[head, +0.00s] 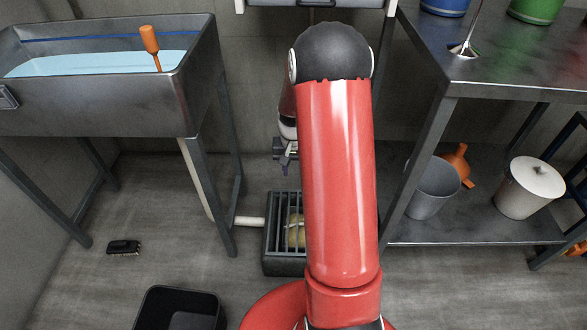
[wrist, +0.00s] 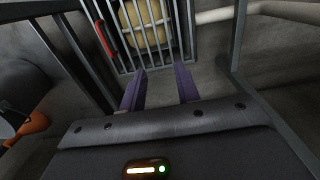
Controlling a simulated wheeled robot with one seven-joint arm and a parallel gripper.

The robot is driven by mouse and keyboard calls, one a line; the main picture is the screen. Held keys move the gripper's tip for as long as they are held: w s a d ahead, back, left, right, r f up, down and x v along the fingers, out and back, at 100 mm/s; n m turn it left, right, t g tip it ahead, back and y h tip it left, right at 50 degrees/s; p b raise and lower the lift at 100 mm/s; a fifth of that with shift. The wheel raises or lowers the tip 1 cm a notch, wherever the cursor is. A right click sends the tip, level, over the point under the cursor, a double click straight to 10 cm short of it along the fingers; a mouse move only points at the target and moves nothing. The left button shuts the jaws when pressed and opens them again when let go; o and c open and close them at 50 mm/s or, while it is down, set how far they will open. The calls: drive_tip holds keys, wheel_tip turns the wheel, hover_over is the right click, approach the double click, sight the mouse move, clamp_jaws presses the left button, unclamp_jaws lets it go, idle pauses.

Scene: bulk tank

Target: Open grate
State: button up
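The grate (head: 281,212) is a set of dark parallel bars on top of a dark box (head: 284,268) on the floor. It looks closed. A round yellowish thing (head: 296,232) shows under the bars, and my arm hides the grate's right part. In the wrist view the grate (wrist: 122,50) fills the top middle, with the yellowish thing (wrist: 143,22) behind its bars. My gripper (head: 285,157) is above the far side of the box. In the wrist view its two purple fingers (wrist: 160,86) are apart with nothing between them, short of the bars.
A pale pipe (head: 250,221) joins the box from the left. A metal sink with water (head: 95,64) stands left, a metal shelf (head: 480,215) right. A black bin (head: 180,307) and a brush (head: 124,247) are on the floor. A red strip (wrist: 105,40) lies beside the bars.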

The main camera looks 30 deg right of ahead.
wheel_tip(320, 180, up, 7)
drive_tip(key=shift+r+p, duration=0.2)
drive_tip(key=shift+p, duration=0.1)
drive_tip(key=shift+c, duration=0.7)
drive_tip(key=f+n+g, duration=0.1)
drive_tip(key=f+n, duration=0.1)
drive_tip(key=f, duration=0.1)
drive_tip(key=s+f+n+g+h, duration=0.1)
drive_tip(key=f+n, duration=0.1)
drive_tip(key=f, duration=0.2)
drive_tip(key=s+f+n+g+h+b, duration=0.1)
drive_tip(key=f+n+g, duration=0.1)
drive_tip(key=f, duration=0.2)
drive_tip(key=shift+f, duration=0.25)
clamp_jaws()
drive_tip(key=f+n+h, duration=0.2)
drive_tip(key=f+n, duration=0.2)
drive_tip(key=d+f+n+g+h+b, duration=0.1)
drive_tip(key=f+n+h, duration=0.2)
drive_tip(key=f+n, duration=0.1)
drive_tip(key=s+d+f+n+g+h, duration=0.1)
drive_tip(key=f+n+h, duration=0.2)
drive_tip(key=f+n, duration=0.1)
drive_tip(key=shift+d+f, duration=0.15)
drive_tip(key=shift+f, duration=0.3)
drive_tip(key=x, duration=1)
drive_tip(key=shift+r, duration=0.1)
